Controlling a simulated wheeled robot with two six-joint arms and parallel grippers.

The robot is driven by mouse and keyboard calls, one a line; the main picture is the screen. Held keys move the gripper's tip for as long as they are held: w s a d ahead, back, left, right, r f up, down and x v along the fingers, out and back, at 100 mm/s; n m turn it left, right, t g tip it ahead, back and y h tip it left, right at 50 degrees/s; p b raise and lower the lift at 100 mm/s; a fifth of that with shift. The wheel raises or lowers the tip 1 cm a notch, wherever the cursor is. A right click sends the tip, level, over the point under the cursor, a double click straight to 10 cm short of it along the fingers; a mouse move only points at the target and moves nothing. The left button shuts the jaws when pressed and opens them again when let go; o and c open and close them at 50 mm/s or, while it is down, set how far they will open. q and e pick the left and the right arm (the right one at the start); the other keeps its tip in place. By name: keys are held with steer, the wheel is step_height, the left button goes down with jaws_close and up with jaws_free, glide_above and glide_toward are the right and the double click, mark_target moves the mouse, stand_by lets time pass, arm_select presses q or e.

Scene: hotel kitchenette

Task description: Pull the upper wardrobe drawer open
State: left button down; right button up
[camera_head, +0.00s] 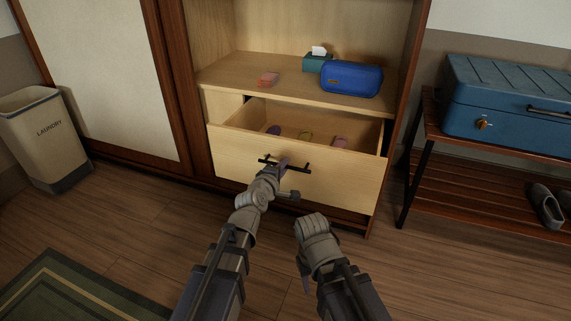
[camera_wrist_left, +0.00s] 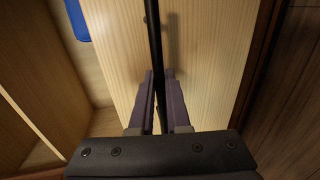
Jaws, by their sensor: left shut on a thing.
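The upper wardrobe drawer (camera_head: 235,150) is pulled part way out of the wardrobe, and its inside shows from above. Several small items lie in it. Its dark bar handle (camera_head: 298,168) runs across the front panel. My left gripper (camera_head: 279,166) is shut on the handle; in the left wrist view both fingers (camera_wrist_left: 159,95) lie on either side of the dark bar (camera_wrist_left: 154,40). My right arm (camera_head: 318,240) is in front of the drawer, low and apart from it; its fingertips are hidden, so I cannot tell their state.
A laundry bin (camera_head: 45,140) stands left. A rack (camera_head: 425,130) with a blue suitcase (camera_head: 500,100) stands right. Floor in front is clear.

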arm_select(q)
steer(key=shift+s+a, duration=0.1)
steer(key=shift+s, duration=0.2)
steer(key=c, duration=0.9)
jaws_free()
